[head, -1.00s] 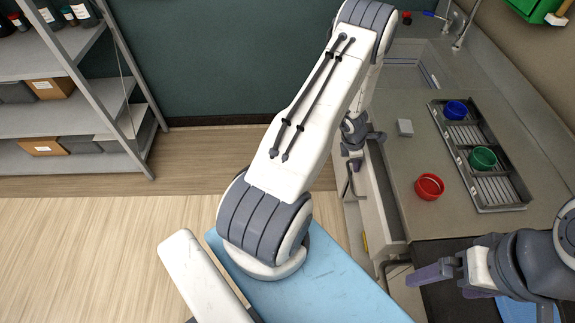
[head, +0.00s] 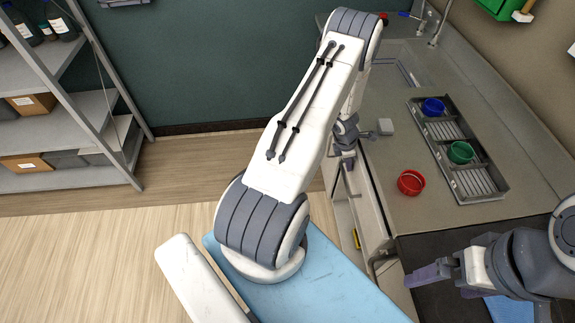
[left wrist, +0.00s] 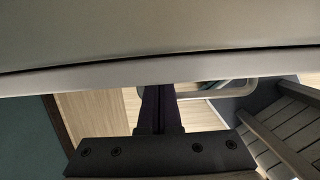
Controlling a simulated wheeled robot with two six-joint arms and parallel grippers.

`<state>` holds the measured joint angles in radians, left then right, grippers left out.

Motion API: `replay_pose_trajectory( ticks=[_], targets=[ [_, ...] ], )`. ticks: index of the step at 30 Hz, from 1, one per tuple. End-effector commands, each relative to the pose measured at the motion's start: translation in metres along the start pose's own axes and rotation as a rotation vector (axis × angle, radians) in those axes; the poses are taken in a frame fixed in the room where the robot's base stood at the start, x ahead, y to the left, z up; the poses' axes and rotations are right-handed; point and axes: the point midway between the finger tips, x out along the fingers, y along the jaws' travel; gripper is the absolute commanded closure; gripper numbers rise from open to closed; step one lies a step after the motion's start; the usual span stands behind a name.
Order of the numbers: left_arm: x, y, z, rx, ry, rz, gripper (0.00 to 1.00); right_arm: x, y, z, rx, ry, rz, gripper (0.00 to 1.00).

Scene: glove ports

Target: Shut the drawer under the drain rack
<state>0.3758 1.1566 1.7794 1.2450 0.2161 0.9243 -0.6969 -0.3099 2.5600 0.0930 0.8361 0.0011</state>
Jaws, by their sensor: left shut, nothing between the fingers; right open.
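The drain rack (head: 479,184) lies on the counter, a grey tray with slatted sections. Below the counter's front edge, the pale drawer (head: 352,212) shows beside my left arm and looks partly out; how far is hard to tell. My left gripper (head: 345,163) is at the counter front near the drawer's far end, mostly behind my arm. In the left wrist view its dark fingers (left wrist: 160,108) are shut and empty, close below a broad pale panel, with a looped handle beside them. Contact cannot be made out. My right gripper (head: 424,276) is open over the dark counter section.
A blue cup (head: 432,107) and a green cup (head: 461,152) stand in the rack. The sink lies farther back. Shelving (head: 75,125) stands left; floor between is clear.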

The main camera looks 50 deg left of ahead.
Motion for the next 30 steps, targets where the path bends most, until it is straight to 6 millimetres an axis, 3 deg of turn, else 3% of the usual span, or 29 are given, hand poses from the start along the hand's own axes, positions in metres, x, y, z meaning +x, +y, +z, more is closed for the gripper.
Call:
replay_pose_trajectory(
  ticks=[15,19,23,30],
  targets=[
    [-0.082,0.0,0.011,0.007,-0.001,-0.001,1.0,-0.062,-0.004,-0.003,-0.001,0.0,0.0,0.0],
    [-0.093,0.001,0.01,0.007,-0.003,-0.004,1.0,-0.069,-0.005,-0.004,-0.003,0.0,0.0,0.0],
    [-0.083,0.009,-0.006,-0.009,-0.047,-0.025,1.0,-0.048,-0.004,-0.003,-0.004,0.0,0.0,0.0],
    [-0.068,0.044,-0.057,-0.025,-0.301,-0.063,1.0,0.027,0.002,0.002,-0.002,-0.001,0.0,0.0]
  ],
)
